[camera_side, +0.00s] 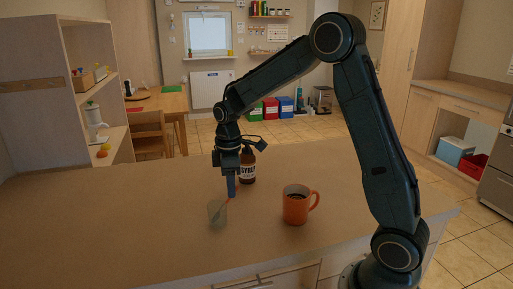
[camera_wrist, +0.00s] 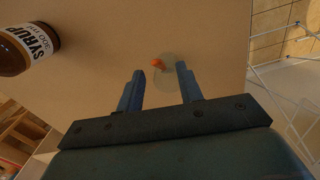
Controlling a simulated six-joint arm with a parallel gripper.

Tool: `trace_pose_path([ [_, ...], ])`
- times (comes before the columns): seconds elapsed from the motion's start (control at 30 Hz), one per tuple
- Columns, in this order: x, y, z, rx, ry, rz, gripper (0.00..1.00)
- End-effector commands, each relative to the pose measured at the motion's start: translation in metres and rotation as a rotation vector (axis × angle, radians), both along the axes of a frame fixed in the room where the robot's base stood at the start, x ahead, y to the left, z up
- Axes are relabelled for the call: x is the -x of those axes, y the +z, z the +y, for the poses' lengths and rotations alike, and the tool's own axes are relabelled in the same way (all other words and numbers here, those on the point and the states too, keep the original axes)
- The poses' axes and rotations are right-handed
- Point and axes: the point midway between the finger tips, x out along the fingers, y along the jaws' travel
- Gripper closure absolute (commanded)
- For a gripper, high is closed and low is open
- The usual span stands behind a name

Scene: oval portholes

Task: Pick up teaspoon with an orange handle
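The teaspoon's orange handle (camera_side: 229,199) slants up to the right out of a small clear glass (camera_side: 217,213) on the counter. The spoon's lower part is hard to make out in the glass. My gripper (camera_side: 231,195) points down just above and beside the glass, close to the handle. In the wrist view the fingers of my gripper (camera_wrist: 160,69) are apart. The orange handle end (camera_wrist: 157,63) and the faint round glass (camera_wrist: 166,72) appear between the fingertips. I cannot tell whether a finger touches the handle.
A brown syrup bottle (camera_side: 247,167) stands behind my gripper; it also shows at the left of the wrist view (camera_wrist: 30,50). An orange mug (camera_side: 295,207) with dark liquid stands to the right. The counter (camera_side: 120,215) left of the glass is clear.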

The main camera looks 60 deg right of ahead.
Motion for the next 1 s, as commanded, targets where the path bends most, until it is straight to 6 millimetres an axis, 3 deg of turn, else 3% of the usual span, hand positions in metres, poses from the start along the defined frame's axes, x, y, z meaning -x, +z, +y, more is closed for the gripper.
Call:
trace_pose_path([
  [0.43, 0.0, -0.013, 0.0, 0.0, 0.0, 0.003, 0.64],
  [0.8, 0.0, -0.052, 0.001, 0.0, 0.0, 0.001, 0.64],
  [1.0, 0.0, -0.059, 0.001, 0.0, 0.0, 0.0, 0.64],
])
